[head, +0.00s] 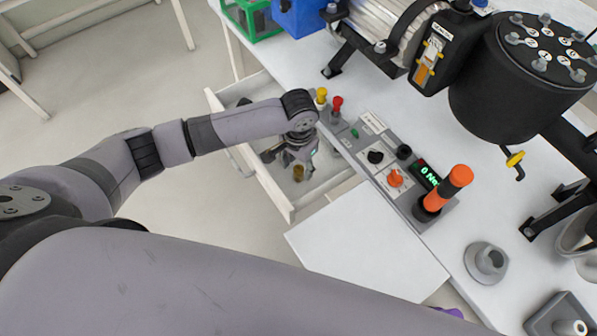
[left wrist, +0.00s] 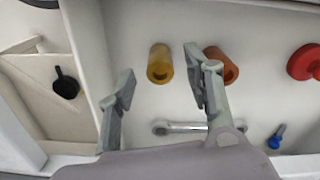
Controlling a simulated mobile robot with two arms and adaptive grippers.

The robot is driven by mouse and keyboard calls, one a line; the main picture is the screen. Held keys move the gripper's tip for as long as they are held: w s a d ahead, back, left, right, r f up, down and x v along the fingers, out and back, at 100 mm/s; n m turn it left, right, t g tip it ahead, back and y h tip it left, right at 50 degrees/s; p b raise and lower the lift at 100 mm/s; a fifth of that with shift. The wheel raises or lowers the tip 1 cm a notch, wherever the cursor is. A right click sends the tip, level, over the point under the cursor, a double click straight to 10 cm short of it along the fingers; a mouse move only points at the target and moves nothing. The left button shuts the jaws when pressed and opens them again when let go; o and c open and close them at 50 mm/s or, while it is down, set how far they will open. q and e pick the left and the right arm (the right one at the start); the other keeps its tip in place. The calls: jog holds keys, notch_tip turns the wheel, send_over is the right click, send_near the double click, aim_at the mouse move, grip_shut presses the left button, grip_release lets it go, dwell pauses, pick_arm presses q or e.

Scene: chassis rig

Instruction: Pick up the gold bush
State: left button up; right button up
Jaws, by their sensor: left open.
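The gold bush (left wrist: 160,64) is a short hollow cylinder in the open drawer (head: 245,167). In the left wrist view it appears between and beyond the fingers of my left gripper (left wrist: 158,72), which is open and empty. A copper-brown bush (left wrist: 221,64) lies just to its right, partly behind the right finger. In the head view a gold-brown cylinder (head: 298,173), apparently the gold bush, shows beside my left gripper (head: 284,158), which reaches down into the drawer. My right gripper is not in view.
The drawer also holds a wrench (left wrist: 180,127), a blue-headed piece (left wrist: 276,137) and a red round part (left wrist: 304,62). Drawer walls surround the left gripper. A control panel (head: 408,178) with an orange handle (head: 457,180) sits on the bench beside the drawer.

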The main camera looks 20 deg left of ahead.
aim_at(298, 169)
pick_arm(q)
notch_tip(298, 169, down, 3)
jog(key=shift+f, duration=0.2)
jog(key=shift+c, duration=0.2)
grip_shut()
dwell(0.4)
